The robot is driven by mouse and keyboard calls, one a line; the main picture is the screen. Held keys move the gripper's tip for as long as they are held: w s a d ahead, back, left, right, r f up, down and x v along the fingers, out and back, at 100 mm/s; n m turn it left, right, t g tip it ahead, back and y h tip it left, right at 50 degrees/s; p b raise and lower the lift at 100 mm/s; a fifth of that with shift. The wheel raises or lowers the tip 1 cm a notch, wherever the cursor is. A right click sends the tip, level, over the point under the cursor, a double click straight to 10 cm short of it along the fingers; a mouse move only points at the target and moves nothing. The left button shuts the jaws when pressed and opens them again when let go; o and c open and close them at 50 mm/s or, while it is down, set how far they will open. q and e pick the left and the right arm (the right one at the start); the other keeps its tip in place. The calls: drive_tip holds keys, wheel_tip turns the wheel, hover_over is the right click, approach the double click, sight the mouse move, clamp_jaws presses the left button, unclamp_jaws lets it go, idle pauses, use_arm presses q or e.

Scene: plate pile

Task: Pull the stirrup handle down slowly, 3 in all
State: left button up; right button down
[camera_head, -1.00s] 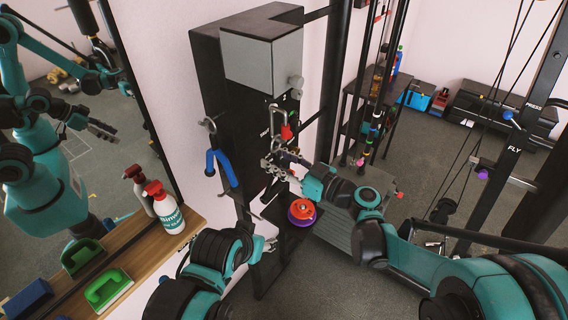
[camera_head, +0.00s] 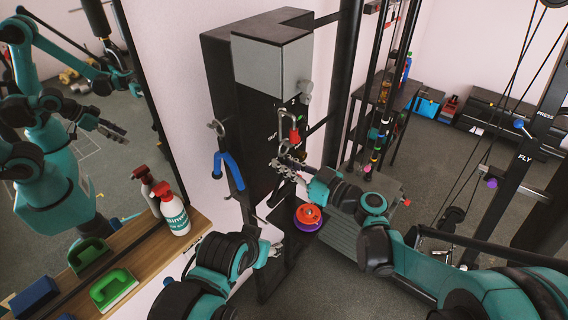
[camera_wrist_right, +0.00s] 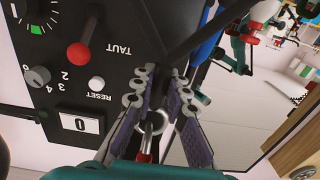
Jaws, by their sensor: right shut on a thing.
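The grey-and-black machine (camera_head: 272,68) stands against the wall. A red fitting (camera_head: 294,134) and metal links hang below its box. My right gripper (camera_head: 287,168) is under them, close to the machine's front. In the right wrist view, the right gripper's purple-padded fingers (camera_wrist_right: 172,104) are closed around a dark piece at a metal link (camera_wrist_right: 154,122); this appears to be the stirrup handle, mostly hidden by the fingers. The counter (camera_wrist_right: 80,123) reads 0, near the RESET button (camera_wrist_right: 97,83). My left gripper (camera_head: 272,250) is low, beside the wall shelf, and its fingers are hardly visible.
A red and purple stack (camera_head: 308,218) sits on a small black stand below the right gripper. A black rack (camera_head: 383,95) stands behind.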

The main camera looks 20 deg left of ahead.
sight(284, 188)
drive_tip(key=shift+f, duration=0.1)
idle(0.3)
drive_tip(key=shift+f+b, duration=1.05)
drive_tip(key=shift+f, duration=0.1)
drive_tip(key=shift+f+b, duration=1)
drive_tip(key=shift+f, duration=0.15)
drive_tip(key=shift+f+b, duration=1.05)
drive_tip(key=shift+f, duration=0.2)
drive_tip(key=shift+f+b, duration=1.05)
drive_tip(key=shift+f, duration=0.05)
